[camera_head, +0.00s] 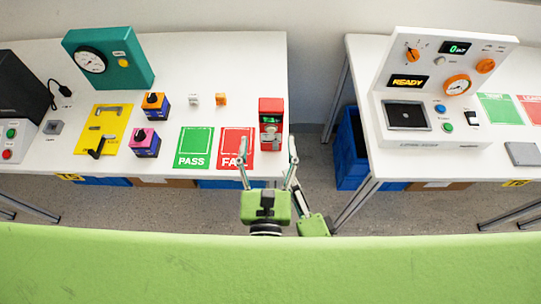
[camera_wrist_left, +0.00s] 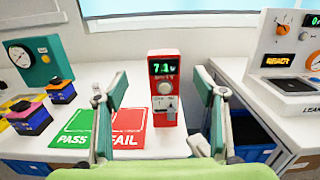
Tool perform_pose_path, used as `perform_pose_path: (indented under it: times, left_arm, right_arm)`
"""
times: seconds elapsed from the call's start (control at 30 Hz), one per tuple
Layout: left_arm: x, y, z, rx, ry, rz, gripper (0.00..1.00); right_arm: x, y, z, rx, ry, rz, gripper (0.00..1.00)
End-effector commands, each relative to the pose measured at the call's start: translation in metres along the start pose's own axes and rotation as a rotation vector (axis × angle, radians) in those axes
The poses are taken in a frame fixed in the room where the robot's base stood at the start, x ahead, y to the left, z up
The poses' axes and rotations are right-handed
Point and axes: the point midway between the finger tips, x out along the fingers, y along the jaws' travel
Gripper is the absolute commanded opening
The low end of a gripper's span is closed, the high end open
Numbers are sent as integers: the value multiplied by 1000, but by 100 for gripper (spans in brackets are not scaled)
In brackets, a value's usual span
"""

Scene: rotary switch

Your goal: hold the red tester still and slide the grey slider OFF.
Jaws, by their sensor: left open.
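The red tester (camera_head: 272,104) stands upright at the right end of the left table. In the left wrist view the tester (camera_wrist_left: 157,60) shows a lit green display, a round grey knob and, low on its front, a grey slider (camera_wrist_left: 171,109). The slider's labels are too small to read. My left gripper (camera_head: 267,150) is open and empty in front of the tester. In the left wrist view its fingers (camera_wrist_left: 159,75) stand wide on either side of the tester, apart from it.
A red FAIL mat (camera_head: 237,142) and a green PASS mat (camera_head: 194,147) lie left of the tester. Coloured switch boxes (camera_head: 146,142) are farther left. A gap separates this table from the right table with a white panel (camera_head: 443,75).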

Motion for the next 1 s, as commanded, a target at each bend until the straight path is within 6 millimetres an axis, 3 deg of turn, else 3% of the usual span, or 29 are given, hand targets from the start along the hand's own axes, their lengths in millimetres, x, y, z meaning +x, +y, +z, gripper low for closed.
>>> perform_pose_path:
  times: [0.1,0.27,0.8,1.0]
  left_arm:
    - [-16,-6,-9,25,42,-1,64]
    - [-10,-7,-12,35,52,-1,64]
    - [89,-7,-16,33,50,-1,64]
    - [111,-7,-19,35,53,-3,64]
  right_arm:
    - [0,0,0,0,0,0,28]
    - [0,0,0,0,0,0,28]
    - [0,0,0,0,0,0,28]
    - [0,0,0,0,0,0,28]
